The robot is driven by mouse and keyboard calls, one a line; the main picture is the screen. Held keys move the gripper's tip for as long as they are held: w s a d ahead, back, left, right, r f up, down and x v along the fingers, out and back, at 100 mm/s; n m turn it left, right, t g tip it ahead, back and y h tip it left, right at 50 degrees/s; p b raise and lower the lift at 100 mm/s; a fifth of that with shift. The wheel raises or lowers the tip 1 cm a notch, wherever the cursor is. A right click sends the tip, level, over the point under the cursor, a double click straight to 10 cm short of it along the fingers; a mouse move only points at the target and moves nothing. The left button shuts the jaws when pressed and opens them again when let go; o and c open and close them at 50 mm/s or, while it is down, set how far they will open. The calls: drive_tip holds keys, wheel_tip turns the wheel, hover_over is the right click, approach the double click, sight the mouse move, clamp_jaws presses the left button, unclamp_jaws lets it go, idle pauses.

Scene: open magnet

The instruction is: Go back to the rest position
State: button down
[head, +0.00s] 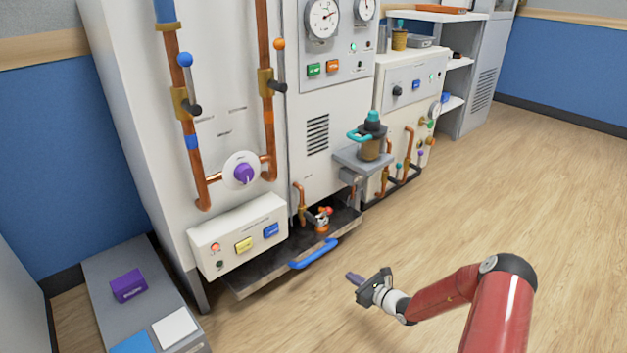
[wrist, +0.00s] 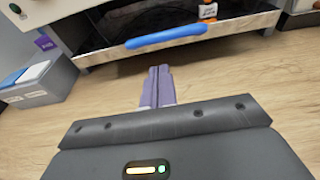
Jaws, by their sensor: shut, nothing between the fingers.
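My gripper (head: 354,277) is at the end of my red arm, low over the wood floor in front of the white cabinet (head: 250,120). In the wrist view its two purple fingers (wrist: 158,72) are together, with nothing between them. The fingertips point toward the blue handle (wrist: 167,36) of the low tray or drawer (wrist: 100,57) and are apart from it. In the head view that blue handle (head: 314,254) lies to the left of and beyond the gripper.
A grey bench (head: 97,283) with a purple block (head: 128,286) stands at the left. A grey shelf with a teal-handled vessel (head: 370,140) juts from the cabinet. An orange-topped valve (head: 322,217) sits on the open tray. The floor (head: 480,190) at the right is clear.

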drive_tip(key=s+a+r+n+g+p, duration=0.1)
drive_tip(key=s+a+r+n+g, duration=0.25)
drive_tip(key=r+n, duration=0.4)
drive_tip(key=s+a+r+n+g+p, duration=0.25)
drive_tip(key=s+a+r+n, duration=0.2)
drive_tip(key=r, duration=0.65)
drive_tip(key=s+a+r+n+g, duration=0.35)
drive_tip(key=s+r+n, duration=0.2)
drive_tip(key=r, duration=0.45)
drive_tip(key=s+d+r+n+h+p, duration=0.1)
drive_tip(key=s+d+r+n+h, duration=0.1)
drive_tip(key=s+r, duration=0.4)
drive_tip(key=s+d+r+n+t+h+p, duration=0.1)
drive_tip(key=s+d+r+n+h+p, duration=0.1)
drive_tip(key=s, duration=0.8)
drive_tip(key=s+d+r+n+t+h+p, duration=0.1)
drive_tip(key=s+d+r+n+h, duration=0.2)
drive_tip(key=r, duration=0.8)
drive_tip(key=s+n+h, duration=0.2)
drive_tip(key=s+n, duration=0.2)
drive_tip(key=s, duration=0.1)
drive_tip(key=shift+s+d+h+p, duration=0.3)
drive_tip(key=shift+d+p, duration=0.1)
